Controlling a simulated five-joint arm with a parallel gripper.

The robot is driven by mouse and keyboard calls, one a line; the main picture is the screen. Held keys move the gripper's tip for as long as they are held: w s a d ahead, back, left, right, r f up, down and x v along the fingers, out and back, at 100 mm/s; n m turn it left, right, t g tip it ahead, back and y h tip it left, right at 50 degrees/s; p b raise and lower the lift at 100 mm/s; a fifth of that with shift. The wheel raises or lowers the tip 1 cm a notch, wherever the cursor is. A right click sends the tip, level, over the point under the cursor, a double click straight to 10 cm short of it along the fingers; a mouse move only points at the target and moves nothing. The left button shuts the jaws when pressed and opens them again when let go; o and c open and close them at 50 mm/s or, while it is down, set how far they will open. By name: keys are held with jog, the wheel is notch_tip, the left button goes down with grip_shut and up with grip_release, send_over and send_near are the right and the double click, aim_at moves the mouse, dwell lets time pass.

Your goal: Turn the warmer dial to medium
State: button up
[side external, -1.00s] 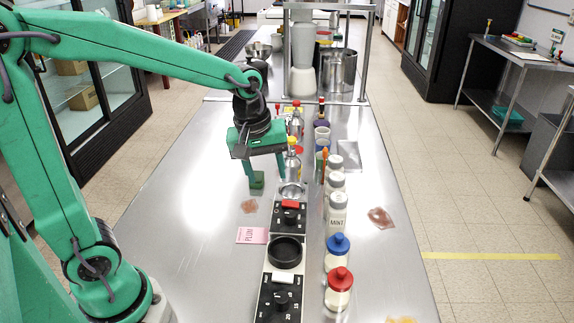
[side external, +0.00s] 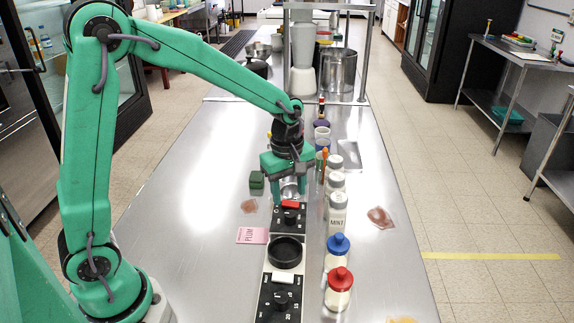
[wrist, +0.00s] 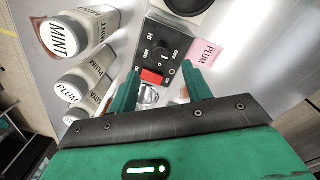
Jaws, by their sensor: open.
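The warmer panel (side external: 277,222) is a black plate with a round black dial (side external: 291,217) and a red rocker switch (side external: 290,204). In the wrist view the dial (wrist: 163,58) has white OFF, MED and HI marks around it, and the red switch (wrist: 152,76) lies nearer my gripper. The dial's pointer is too small to read surely. My gripper (side external: 287,198) is open and empty, pointing down over the switch end of the panel. In the wrist view its fingers (wrist: 159,74) stand apart on either side of the red switch, with the dial just beyond.
A black ring (side external: 286,252) and a numbered dial panel (side external: 278,300) continue the row toward the camera. Shakers (side external: 337,213) and jars with blue (side external: 338,244) and red (side external: 340,279) lids stand close on the right. A pink PLUM card (side external: 251,236) and green block (side external: 257,181) lie left.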

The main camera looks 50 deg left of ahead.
aim_at(290, 213)
jog(key=shift+w+f, duration=0.15)
jog(key=shift+f, duration=3.4)
jog(key=c, duration=1)
